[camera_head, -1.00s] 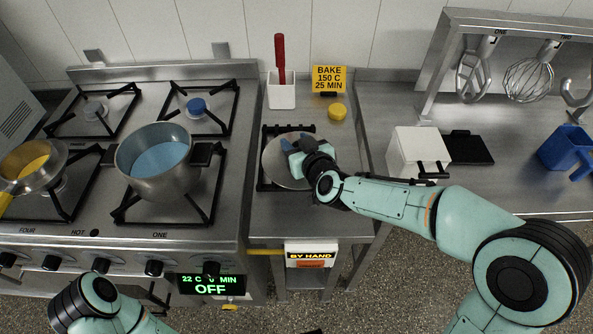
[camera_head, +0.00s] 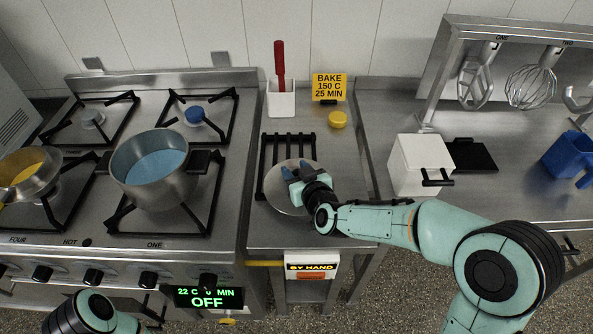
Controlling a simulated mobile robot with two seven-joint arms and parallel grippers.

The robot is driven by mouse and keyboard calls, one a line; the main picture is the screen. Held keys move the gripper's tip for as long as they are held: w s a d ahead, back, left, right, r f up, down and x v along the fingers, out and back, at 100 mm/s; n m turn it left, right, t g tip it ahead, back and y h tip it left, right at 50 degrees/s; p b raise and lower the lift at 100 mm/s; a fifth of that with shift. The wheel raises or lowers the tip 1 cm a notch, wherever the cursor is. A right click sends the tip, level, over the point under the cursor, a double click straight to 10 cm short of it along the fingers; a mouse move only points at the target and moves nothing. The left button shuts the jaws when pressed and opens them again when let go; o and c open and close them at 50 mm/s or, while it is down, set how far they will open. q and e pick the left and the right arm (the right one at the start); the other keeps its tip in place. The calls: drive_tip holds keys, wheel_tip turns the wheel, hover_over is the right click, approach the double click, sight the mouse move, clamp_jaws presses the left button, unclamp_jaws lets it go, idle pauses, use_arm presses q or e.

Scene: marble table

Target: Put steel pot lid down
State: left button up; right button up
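The steel pot lid (camera_head: 284,198) is a round, shiny disc over the front part of a black rack (camera_head: 286,139) on the steel counter between the stove and the right worktop. My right gripper (camera_head: 293,172) is over the middle of the lid and appears to hold it from above; the lid's knob is hidden behind the fingers. I cannot tell whether the lid touches the rack or hangs just above it. The steel pot (camera_head: 152,172), with blue contents, stands uncovered on the front right burner. My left arm shows at the bottom left; its gripper is out of view.
A pan with yellow contents (camera_head: 28,171) sits on the front left burner. Behind the rack are a white holder (camera_head: 281,99) with a red-handled tool and a yellow round object (camera_head: 338,119). A white lidded box (camera_head: 419,166) stands right, near a blue jug (camera_head: 567,159).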

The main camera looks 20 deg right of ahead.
drive_tip(key=o, duration=0.4)
drive_tip(key=shift+o, duration=0.2)
drive_tip(key=shift+r, duration=0.1)
drive_tip(key=shift+s+r+p, duration=0.2)
drive_tip(key=shift+p, duration=0.1)
drive_tip(key=v, duration=1.1)
drive_tip(key=shift+s, duration=0.35)
